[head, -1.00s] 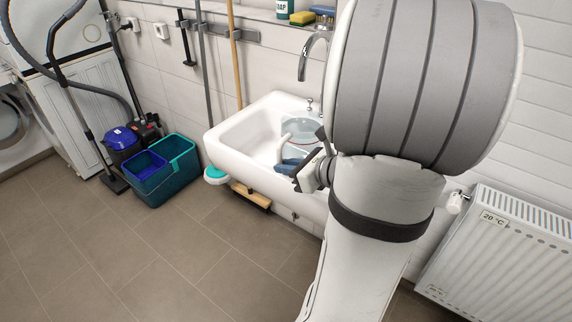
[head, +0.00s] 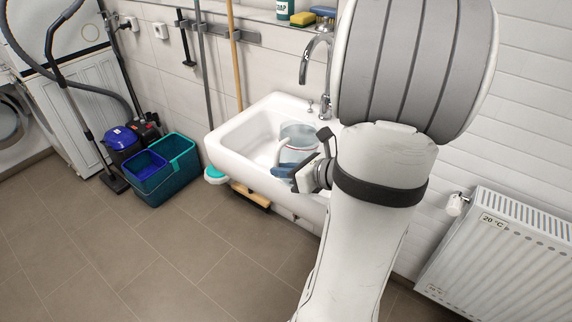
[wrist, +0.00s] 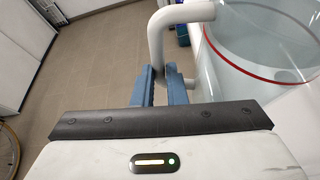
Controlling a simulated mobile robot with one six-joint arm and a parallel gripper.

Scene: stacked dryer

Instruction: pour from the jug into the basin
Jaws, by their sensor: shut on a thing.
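The jug (head: 300,133) is clear, with a red band and a white handle (head: 283,152). In the head view it appears over the white basin (head: 232,146), below the tap. My gripper (head: 285,170) has blue fingers and is shut on the handle. In the wrist view the gripper (wrist: 163,84) has its fingers on either side of the white handle (wrist: 156,40), with the jug's clear wall (wrist: 235,50) and red band to the right. I cannot tell how much liquid the jug holds. My arm hides the basin's right part.
A curved tap (head: 307,62) rises behind the basin. Soap and sponges sit on the ledge (head: 262,15) above. A teal bucket (head: 180,165), a blue bucket (head: 143,166) and a vacuum cleaner (head: 122,140) stand left. A radiator (head: 500,260) is at right. The middle floor is clear.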

